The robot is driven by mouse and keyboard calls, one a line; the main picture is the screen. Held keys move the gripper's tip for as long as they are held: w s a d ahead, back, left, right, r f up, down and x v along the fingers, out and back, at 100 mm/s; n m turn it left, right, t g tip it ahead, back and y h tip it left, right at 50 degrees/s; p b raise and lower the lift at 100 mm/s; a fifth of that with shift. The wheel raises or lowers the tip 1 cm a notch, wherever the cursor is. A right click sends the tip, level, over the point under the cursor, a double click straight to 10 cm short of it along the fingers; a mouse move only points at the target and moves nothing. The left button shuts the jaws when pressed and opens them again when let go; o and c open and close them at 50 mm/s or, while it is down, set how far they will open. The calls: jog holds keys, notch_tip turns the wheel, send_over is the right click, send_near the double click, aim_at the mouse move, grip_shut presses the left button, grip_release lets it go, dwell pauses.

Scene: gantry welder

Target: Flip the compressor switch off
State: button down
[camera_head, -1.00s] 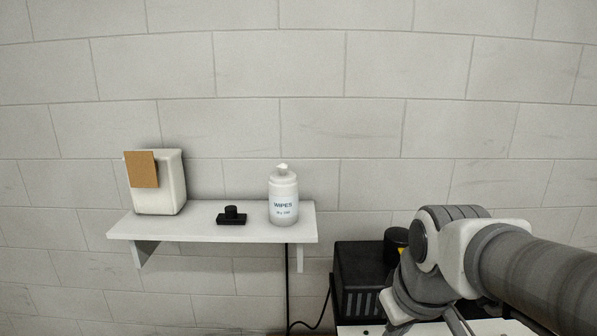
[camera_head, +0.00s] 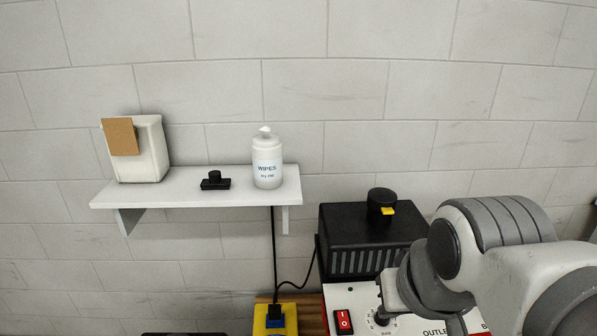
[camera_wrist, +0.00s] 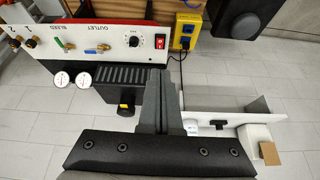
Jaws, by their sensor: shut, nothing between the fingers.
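The compressor's red rocker switch (camera_head: 343,321) is at the left end of a white control panel (camera_head: 408,323), low in the head view. It also shows in the wrist view (camera_wrist: 160,46), beside a black dial (camera_wrist: 133,41). I cannot tell which side of the rocker is pressed. My gripper (camera_wrist: 162,82) is shut and empty in the wrist view. Its fingertips appear just below the switch in that picture and apart from it; the depth gap is unclear. In the head view my arm covers much of the panel, and the fingertips are hidden.
A black box (camera_head: 350,222) with a black cap and yellow tag stands behind the panel. A yellow outlet box (camera_head: 274,322) with a cord is left of it. A wall shelf (camera_head: 250,192) holds a wipes bottle (camera_head: 267,165), a small black object (camera_head: 215,181) and a white dispenser (camera_head: 145,155).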

jog(key=w, duration=0.1)
jog(key=m+g+b, duration=0.3)
jog(key=m+g, duration=0.3)
jog(key=m, duration=1.2)
send_over(342, 312)
notch_tip(342, 312, down, 14)
jog(key=shift+f, duration=0.2)
notch_tip(342, 312, down, 14)
jog(key=shift+r+b, duration=0.1)
jog(key=shift+b, duration=0.6)
jog(key=shift+w, duration=0.1)
